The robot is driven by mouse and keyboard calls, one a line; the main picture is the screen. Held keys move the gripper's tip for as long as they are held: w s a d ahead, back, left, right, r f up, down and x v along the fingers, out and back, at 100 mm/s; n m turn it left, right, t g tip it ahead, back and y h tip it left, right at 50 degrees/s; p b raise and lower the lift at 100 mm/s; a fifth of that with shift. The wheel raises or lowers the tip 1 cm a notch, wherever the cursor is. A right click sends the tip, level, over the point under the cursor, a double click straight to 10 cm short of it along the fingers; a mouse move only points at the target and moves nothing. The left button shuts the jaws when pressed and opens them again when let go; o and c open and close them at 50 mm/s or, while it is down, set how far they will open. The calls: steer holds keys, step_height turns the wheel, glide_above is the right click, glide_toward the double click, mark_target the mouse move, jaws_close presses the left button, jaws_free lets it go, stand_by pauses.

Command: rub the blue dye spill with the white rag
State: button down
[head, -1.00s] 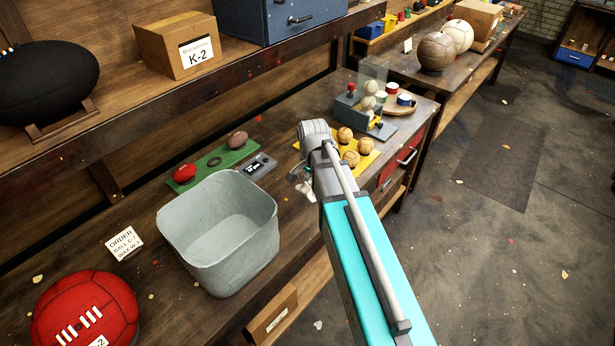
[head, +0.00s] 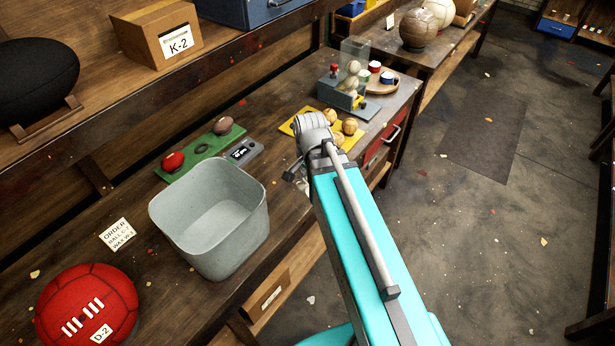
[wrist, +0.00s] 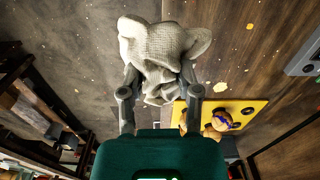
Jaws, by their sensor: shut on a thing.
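The white rag (wrist: 160,45) is bunched between the fingers of my gripper (wrist: 160,88) in the wrist view. The gripper is shut on it, and the rag hangs out past the fingertips over the dark wooden bench. In the head view my arm hides most of the gripper; a small pale bit, likely the rag, shows beside the arm (head: 303,186). I cannot make out a blue dye spill on the bench in either view. A ball with a blue-purple mark (wrist: 222,123) shows right of the gripper in the wrist view.
A grey bin (head: 210,220) stands left of my arm. A green board (head: 200,150) with balls lies behind it. A yellow board (head: 292,128) with small balls and a grey device (head: 340,95) lie beyond the arm. A red football (head: 88,305) sits front left.

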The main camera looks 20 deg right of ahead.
steer(key=c, duration=1)
jaws_free()
steer(key=c, duration=0.3)
